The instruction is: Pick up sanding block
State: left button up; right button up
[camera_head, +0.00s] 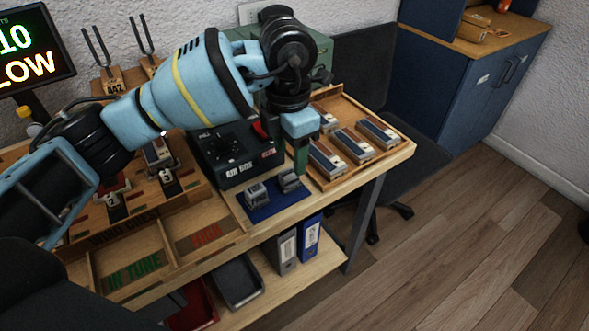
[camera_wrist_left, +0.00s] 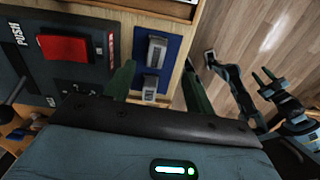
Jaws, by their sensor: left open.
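Two grey blocks lie side by side on a blue mat (camera_head: 265,213) at the table's front edge: the left block (camera_head: 257,194) and the right block (camera_head: 289,181). I cannot tell for certain which is the sanding block. My left gripper (camera_head: 300,158) points down at the right block. In the left wrist view, its green fingers (camera_wrist_left: 158,88) are spread, with the near block (camera_wrist_left: 150,88) between them in the picture and the far block (camera_wrist_left: 157,50) beyond. I see no contact.
The black box with a red button (camera_head: 228,152) stands left of the mat. A wooden tray (camera_head: 352,178) with several blocks lies to the right. A divided wooden case (camera_head: 150,250) fills the left. A dark chair (camera_head: 410,155) stands beyond the table's right end.

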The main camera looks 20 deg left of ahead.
aim_at(288, 172)
pick_arm(q)
jog(key=shift+w+a+r, duration=0.1)
jog(key=shift+a, duration=0.05)
jog(key=shift+s+f, duration=0.2)
jog(key=shift+f, duration=0.45)
jog(key=shift+w+a+f, duration=0.1)
jog(key=shift+w+f, duration=0.05)
jog(key=shift+f, duration=1.5)
jog(key=shift+w+f, duration=0.15)
jog(key=shift+f, duration=1.45)
jog(key=shift+c, duration=0.2)
jog(key=c, duration=1)
jog(key=shift+r, duration=0.1)
